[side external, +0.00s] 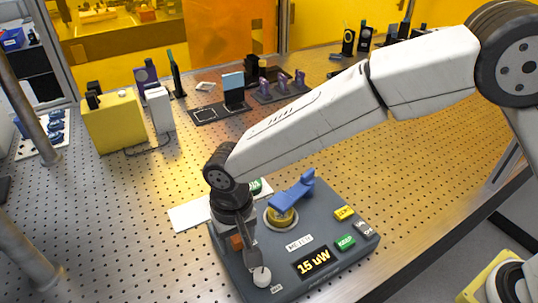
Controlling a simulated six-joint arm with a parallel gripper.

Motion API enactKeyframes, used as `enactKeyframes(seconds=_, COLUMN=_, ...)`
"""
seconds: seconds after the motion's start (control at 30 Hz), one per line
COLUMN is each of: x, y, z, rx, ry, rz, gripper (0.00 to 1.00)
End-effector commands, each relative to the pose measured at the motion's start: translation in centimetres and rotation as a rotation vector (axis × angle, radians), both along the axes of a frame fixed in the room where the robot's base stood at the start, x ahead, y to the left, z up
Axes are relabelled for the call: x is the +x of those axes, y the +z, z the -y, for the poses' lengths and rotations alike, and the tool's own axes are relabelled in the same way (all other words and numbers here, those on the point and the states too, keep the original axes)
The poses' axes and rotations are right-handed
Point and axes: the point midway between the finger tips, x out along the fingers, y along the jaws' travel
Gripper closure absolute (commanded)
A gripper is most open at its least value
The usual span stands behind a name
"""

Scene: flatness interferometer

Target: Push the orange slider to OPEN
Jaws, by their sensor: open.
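The orange slider (237,242) is a small block on the left side of a dark grey instrument box (285,251), partly hidden by my gripper. My gripper (256,262) points down over the left part of the box, its fingers just right of the slider. It is open, and nothing shows between the fingers. I cannot tell whether a finger touches the slider. The OPEN mark and the slider's track cannot be made out.
The box also carries a white knob (262,277) by my fingertips, a blue lever (293,191) on a yellow base, a "15 uW" display (315,264) and green (345,242) and yellow (344,213) buttons. A white sheet (188,215) lies behind. The perforated table is clear left of the box.

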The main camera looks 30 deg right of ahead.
Motion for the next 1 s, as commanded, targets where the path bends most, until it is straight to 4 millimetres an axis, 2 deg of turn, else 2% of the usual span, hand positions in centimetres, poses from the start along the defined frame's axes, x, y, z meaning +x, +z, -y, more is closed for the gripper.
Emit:
enactKeyframes(seconds=0.13, x=-0.01, y=0.0, z=0.0, rx=0.0, ry=0.0, rz=0.0, gripper=0.35)
enactKeyframes(seconds=0.33, x=0.0, y=0.01, z=0.01, rx=0.0, ry=0.0, rz=0.0, gripper=0.99)
enactKeyframes(seconds=1.0, x=0.01, y=0.05, z=0.0, rx=0.0, ry=0.0, rz=0.0, gripper=1.0)
